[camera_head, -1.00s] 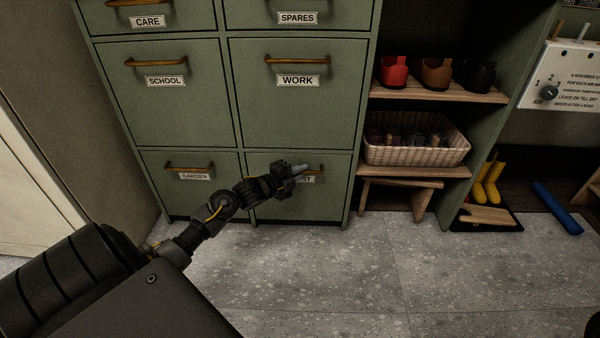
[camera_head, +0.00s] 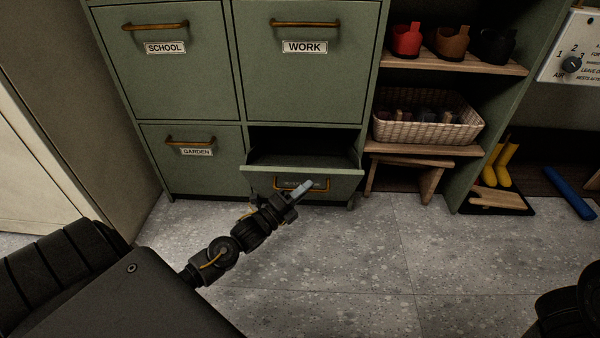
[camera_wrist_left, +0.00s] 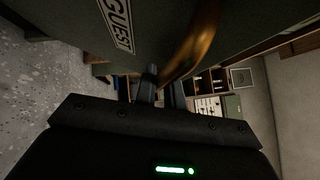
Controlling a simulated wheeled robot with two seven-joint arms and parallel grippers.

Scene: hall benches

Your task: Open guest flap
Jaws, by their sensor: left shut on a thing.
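The guest flap (camera_head: 346,184) is the green front at the bottom of the cabinet's second column. It is tilted partly open, its top edge leaning outward with a dark gap behind it. My left gripper (camera_head: 303,188) is at its brass handle (camera_head: 323,184) and covers part of the label. In the left wrist view, the gripper's fingers (camera_wrist_left: 163,88) are shut on the handle (camera_wrist_left: 197,42), beside the GUEST label (camera_wrist_left: 117,24). The inside of the compartment is mostly hidden in shadow.
The closed garden flap (camera_head: 195,173) is left of it, with school (camera_head: 168,80) and work (camera_head: 305,85) flaps above. A small wooden stool (camera_head: 425,160) stands to the right under a shelf with a wicker basket (camera_head: 425,128). The grey floor (camera_head: 370,265) in front is clear.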

